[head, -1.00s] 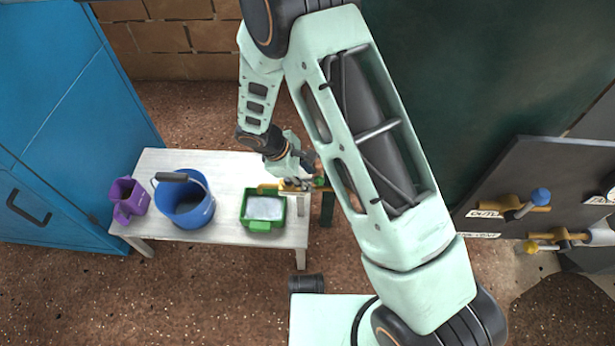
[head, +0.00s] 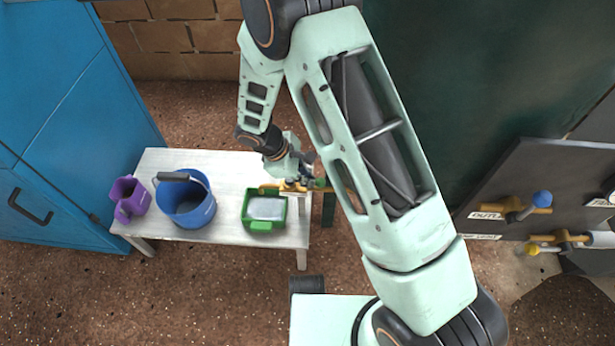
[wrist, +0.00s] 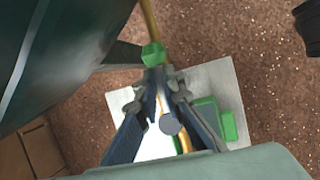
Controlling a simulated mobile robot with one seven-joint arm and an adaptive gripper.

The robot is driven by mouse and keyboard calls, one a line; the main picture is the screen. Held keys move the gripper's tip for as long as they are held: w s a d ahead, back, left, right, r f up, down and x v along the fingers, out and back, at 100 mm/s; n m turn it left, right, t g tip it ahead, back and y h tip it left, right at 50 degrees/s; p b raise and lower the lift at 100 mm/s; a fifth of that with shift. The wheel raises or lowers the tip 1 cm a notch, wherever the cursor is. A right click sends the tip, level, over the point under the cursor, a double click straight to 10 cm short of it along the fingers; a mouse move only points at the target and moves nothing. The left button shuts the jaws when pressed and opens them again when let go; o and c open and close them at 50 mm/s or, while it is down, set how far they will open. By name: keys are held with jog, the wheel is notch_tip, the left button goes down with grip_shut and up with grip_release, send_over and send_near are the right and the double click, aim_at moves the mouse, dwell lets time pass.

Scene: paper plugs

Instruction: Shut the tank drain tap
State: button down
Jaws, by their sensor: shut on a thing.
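The tank drain tap shows as a brass pipe (head: 268,188) with a green piece (head: 320,184), over the right end of the white table. In the wrist view, the green piece (wrist: 152,54) sits just beyond my fingertips, and the brass pipe (wrist: 148,16) runs on past it. My gripper (head: 304,173) is at the tap, its fingers drawn together on the tap handle in the wrist view (wrist: 164,84). The fingers hide most of the handle, so its exact angle cannot be told. The dark green tank (head: 450,70) stands to the right, partly behind my arm.
A green tub (head: 247,222) with pale contents stands below the pipe's end on the white table (head: 232,170). A dark panel (head: 500,185) with blue and yellow-knobbed valves is at right. A blue cabinet (head: 60,110) stands left.

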jog(key=s+a+m+g+y+p, duration=0.1)
jog(key=s+a+m+g, duration=0.1)
jog(key=m, duration=0.6)
jog(key=s+a+m+g+y+p, duration=0.1)
jog(key=s+a+m+g, duration=0.2)
jog(key=m, duration=0.6)
jog(key=shift+m+g+y, duration=0.3)
jog(key=shift+g, duration=0.5)
jog(key=shift+s+a, duration=0.15)
jog(key=shift+a, duration=0.1)
jog(key=c, duration=1.9)
grip_release()
jog(key=shift+a, duration=0.1)
jog(key=shift+w+r, duration=0.1)
jog(key=shift+w, duration=0.1)
jog(key=v, duration=1.1)
jog(key=shift+r, duration=0.4)
